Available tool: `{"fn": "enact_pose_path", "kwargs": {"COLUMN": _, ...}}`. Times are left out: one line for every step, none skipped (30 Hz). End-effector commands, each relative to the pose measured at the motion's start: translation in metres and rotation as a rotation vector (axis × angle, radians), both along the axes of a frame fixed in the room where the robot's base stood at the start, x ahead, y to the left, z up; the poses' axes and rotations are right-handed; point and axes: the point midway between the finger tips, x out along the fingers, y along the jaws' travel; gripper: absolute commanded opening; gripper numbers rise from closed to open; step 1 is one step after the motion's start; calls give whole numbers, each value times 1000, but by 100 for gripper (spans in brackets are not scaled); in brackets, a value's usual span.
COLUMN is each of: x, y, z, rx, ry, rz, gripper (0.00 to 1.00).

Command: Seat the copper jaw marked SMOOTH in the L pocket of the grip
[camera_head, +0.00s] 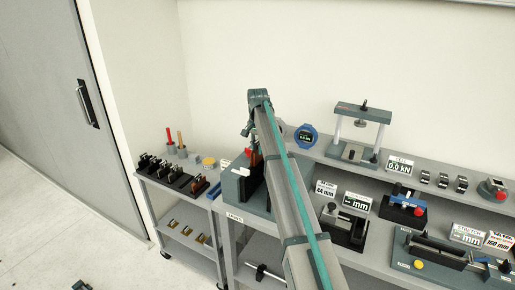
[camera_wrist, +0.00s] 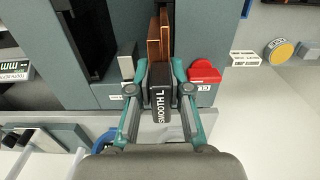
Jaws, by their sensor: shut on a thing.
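The copper jaw (camera_wrist: 154,36) shows in the wrist view. Its dark end tab, marked "SMOOTH L" (camera_wrist: 161,105), is between the fingers of my gripper (camera_wrist: 160,72), which is shut on it. The copper end reaches up the picture, at the dark slot of the grey grip block (camera_wrist: 207,30). How deep it sits in the pocket I cannot tell. A red knob (camera_wrist: 205,72) is just right of the fingers. In the head view, the grip block (camera_head: 258,197) stands on the bench's left end, and my arm hides much of my gripper and the block.
A cart (camera_head: 182,229) at the left bears black holders (camera_head: 178,178) and red and orange-handled tools. Bench fixtures and displays stand to the right: a small press (camera_head: 362,107), a black vise (camera_head: 345,232) and a blue-topped device (camera_head: 404,207). A blue gauge (camera_head: 306,136) is behind my arm.

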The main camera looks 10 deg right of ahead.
Motion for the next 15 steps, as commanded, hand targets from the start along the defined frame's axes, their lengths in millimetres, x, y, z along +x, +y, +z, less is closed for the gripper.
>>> {"fn": "enact_pose_path", "kwargs": {"x": 0, "y": 0, "z": 1, "rx": 0, "ry": -1, "rz": 0, "gripper": 0}}
{"fn": "enact_pose_path", "kwargs": {"x": 0, "y": 0, "z": 1, "rx": 0, "ry": -1, "rz": 0, "gripper": 0}}
{"fn": "enact_pose_path", "kwargs": {"x": 0, "y": 0, "z": 1, "rx": 0, "ry": -1, "rz": 0, "gripper": 0}}
{"fn": "enact_pose_path", "kwargs": {"x": 0, "y": 0, "z": 1, "rx": 0, "ry": -1, "rz": 0, "gripper": 0}}
{"fn": "enact_pose_path", "kwargs": {"x": 0, "y": 0, "z": 1, "rx": 0, "ry": -1, "rz": 0, "gripper": 0}}
{"fn": "enact_pose_path", "kwargs": {"x": 0, "y": 0, "z": 1, "rx": 0, "ry": -1, "rz": 0, "gripper": 0}}
{"fn": "enact_pose_path", "kwargs": {"x": 0, "y": 0, "z": 1, "rx": 0, "ry": -1, "rz": 0, "gripper": 0}}
{"fn": "enact_pose_path", "kwargs": {"x": 0, "y": 0, "z": 1, "rx": 0, "ry": -1, "rz": 0, "gripper": 0}}
{"fn": "enact_pose_path", "kwargs": {"x": 0, "y": 0, "z": 1, "rx": 0, "ry": -1, "rz": 0, "gripper": 0}}
{"fn": "enact_pose_path", "kwargs": {"x": 0, "y": 0, "z": 0, "rx": 0, "ry": -1, "rz": 0, "gripper": 0}}
{"fn": "enact_pose_path", "kwargs": {"x": 0, "y": 0, "z": 0, "rx": 0, "ry": -1, "rz": 0, "gripper": 0}}
{"fn": "enact_pose_path", "kwargs": {"x": 0, "y": 0, "z": -1, "rx": 0, "ry": -1, "rz": 0, "gripper": 0}}
{"fn": "enact_pose_path", "kwargs": {"x": 0, "y": 0, "z": -1, "rx": 0, "ry": -1, "rz": 0, "gripper": 0}}
{"fn": "enact_pose_path", "kwargs": {"x": 0, "y": 0, "z": -2, "rx": 0, "ry": -1, "rz": 0, "gripper": 0}}
{"fn": "enact_pose_path", "kwargs": {"x": 0, "y": 0, "z": -3, "rx": 0, "ry": -1, "rz": 0, "gripper": 0}}
